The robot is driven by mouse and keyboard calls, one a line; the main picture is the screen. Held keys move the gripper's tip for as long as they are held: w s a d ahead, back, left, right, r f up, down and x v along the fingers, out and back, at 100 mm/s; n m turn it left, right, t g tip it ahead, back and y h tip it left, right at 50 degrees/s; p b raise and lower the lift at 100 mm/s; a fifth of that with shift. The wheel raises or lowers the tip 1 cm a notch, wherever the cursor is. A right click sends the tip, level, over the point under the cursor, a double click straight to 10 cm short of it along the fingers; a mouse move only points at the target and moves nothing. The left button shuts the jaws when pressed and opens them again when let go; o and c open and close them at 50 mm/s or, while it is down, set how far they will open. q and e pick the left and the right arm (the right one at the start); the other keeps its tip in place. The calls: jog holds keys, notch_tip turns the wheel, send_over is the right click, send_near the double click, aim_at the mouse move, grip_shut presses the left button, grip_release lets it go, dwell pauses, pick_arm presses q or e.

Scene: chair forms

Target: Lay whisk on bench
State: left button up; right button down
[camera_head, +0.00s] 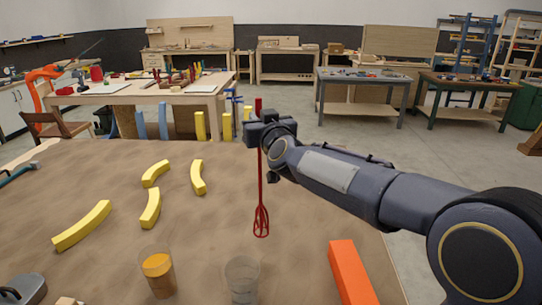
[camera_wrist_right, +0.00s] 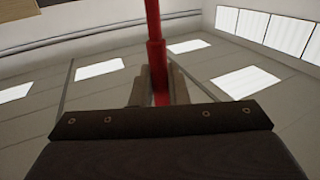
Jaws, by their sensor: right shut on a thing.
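The red whisk (camera_head: 261,220) hangs upright with its wire loops downward, over the far right part of the brown-topped bench (camera_head: 220,225) in the head view. My right gripper (camera_head: 263,130) is shut on the whisk's handle, which also shows as a red rod (camera_wrist_right: 154,45) in the right wrist view. The top of the handle sticks up above the jaws. The gap between the loops and the bench top is hard to judge. My left gripper cannot be made out in these frames.
Several yellow curved pieces (camera_head: 83,226) lie on the bench's left half. A glass with amber contents (camera_head: 158,277), a clear glass (camera_head: 242,280) and an orange block (camera_head: 350,272) are near the front. The bench's middle is clear. Another worktable (camera_head: 145,96) stands behind.

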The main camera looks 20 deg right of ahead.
jog(key=w+d+f+b, duration=0.4)
jog(key=d+f, duration=0.4)
jog(key=f, duration=0.3)
jog(key=shift+w+b, duration=0.4)
jog(key=shift+b, duration=0.25)
jog(key=shift+f, duration=0.2)
jog(key=c, duration=1.4)
grip_release()
jog(key=shift+r, duration=0.1)
